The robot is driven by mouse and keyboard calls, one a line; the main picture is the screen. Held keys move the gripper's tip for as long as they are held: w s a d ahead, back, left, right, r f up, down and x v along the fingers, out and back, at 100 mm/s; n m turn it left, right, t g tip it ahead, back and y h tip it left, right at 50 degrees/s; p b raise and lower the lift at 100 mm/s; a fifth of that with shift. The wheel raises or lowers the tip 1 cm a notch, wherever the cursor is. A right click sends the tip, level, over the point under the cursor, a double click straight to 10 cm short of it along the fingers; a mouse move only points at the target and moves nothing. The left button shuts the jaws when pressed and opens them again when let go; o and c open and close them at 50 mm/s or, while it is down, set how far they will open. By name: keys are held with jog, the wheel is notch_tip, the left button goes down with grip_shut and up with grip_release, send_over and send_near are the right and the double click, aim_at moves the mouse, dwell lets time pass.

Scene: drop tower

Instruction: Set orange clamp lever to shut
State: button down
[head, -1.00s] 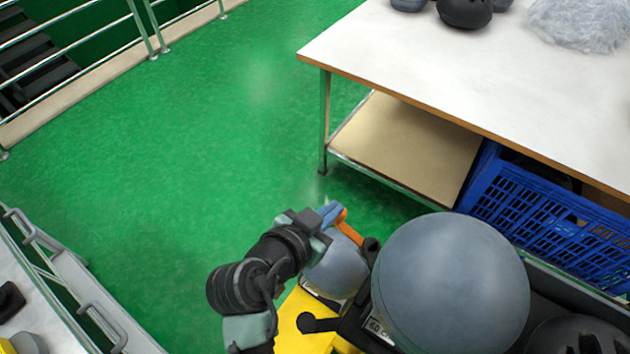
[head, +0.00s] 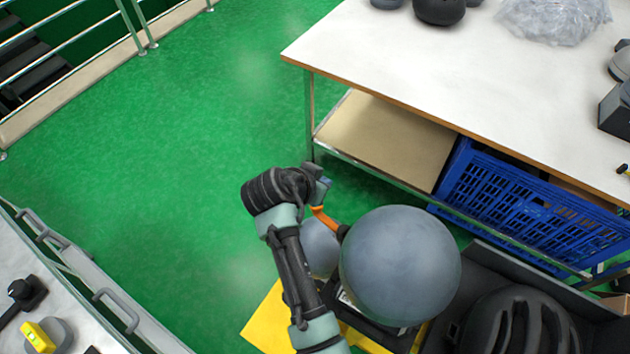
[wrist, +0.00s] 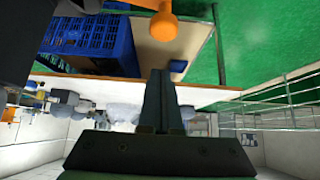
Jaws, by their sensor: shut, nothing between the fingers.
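The orange clamp lever (head: 322,214) stands out above the smaller grey ball, beside the large grey ball. In the wrist view an orange rounded part (wrist: 163,25) shows at the top edge, partly cut off. My gripper (head: 321,184) is at the lever's upper end in the head view; whether it touches cannot be told. In the wrist view my two fingers (wrist: 161,75) are together, with nothing between them, and the orange part is just beyond their tips. The lever's base is mostly hidden by the balls and my arm.
The large grey ball (head: 400,265) is close right of my arm, with a black helmet (head: 515,325) farther right. A white-topped table (head: 440,75) with a blue crate (head: 500,200) below stands behind. Green floor (head: 170,150) is clear to the left.

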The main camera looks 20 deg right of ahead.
aim_at(328, 218)
jog(key=f, duration=0.1)
jog(key=f+p, duration=0.1)
jog(key=s+a+p, duration=0.1)
jog(key=shift+f, duration=0.4)
jog(key=shift+a+f, duration=0.15)
jog(key=shift+a, duration=0.05)
jog(key=shift+s, duration=0.1)
